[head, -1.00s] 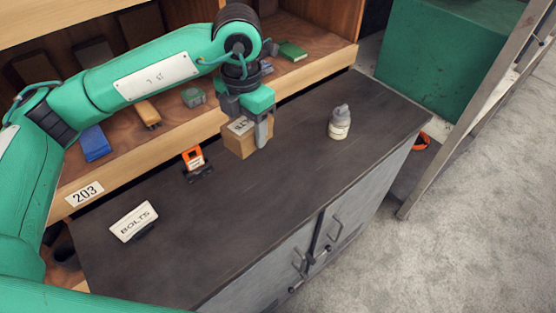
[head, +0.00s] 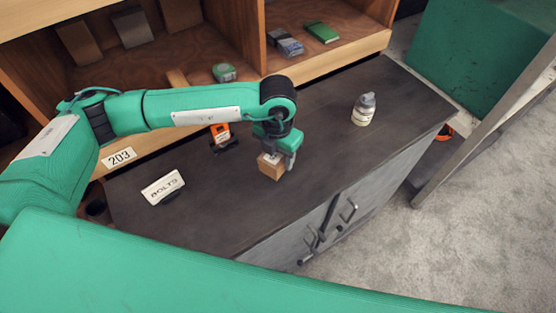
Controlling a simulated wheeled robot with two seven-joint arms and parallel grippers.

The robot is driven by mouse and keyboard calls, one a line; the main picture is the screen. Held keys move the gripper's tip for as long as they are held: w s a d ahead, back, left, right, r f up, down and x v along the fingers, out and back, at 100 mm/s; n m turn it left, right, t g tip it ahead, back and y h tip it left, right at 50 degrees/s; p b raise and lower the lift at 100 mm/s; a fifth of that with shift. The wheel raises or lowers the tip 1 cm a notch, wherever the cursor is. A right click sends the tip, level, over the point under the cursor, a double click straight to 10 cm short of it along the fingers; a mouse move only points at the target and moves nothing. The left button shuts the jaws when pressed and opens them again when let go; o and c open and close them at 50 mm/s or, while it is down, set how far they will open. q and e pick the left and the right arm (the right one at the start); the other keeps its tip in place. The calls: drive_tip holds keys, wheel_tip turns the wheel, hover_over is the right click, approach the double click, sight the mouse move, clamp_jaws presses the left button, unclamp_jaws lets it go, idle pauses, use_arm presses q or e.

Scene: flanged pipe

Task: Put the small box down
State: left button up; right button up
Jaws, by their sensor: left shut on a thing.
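The small box (head: 271,168) is brown cardboard with a pale label on top. It is in the middle of the head view, over the dark cabinet top (head: 225,205). My left gripper (head: 277,159) is shut on it from above, and the fingers hide part of its top and right side. The box is low over the top; I cannot tell whether its underside touches the surface. My right gripper is not in view.
A white BOLTS sign (head: 162,187) stands to the left and an orange sign (head: 220,134) behind. A grey bottle (head: 364,109) stands at the right. Shelves (head: 325,62) with small items line the back. The top around the box is clear.

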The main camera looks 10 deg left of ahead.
use_arm(q)
wheel_tip(320, 180, down, 5)
drive_tip(key=shift+f+p, duration=0.1)
drive_tip(key=shift+p, duration=0.7)
drive_tip(key=shift+f, duration=0.1)
drive_tip(key=shift+f+b, duration=0.15)
drive_tip(key=shift+b, duration=0.15)
drive_tip(key=o, duration=1.2)
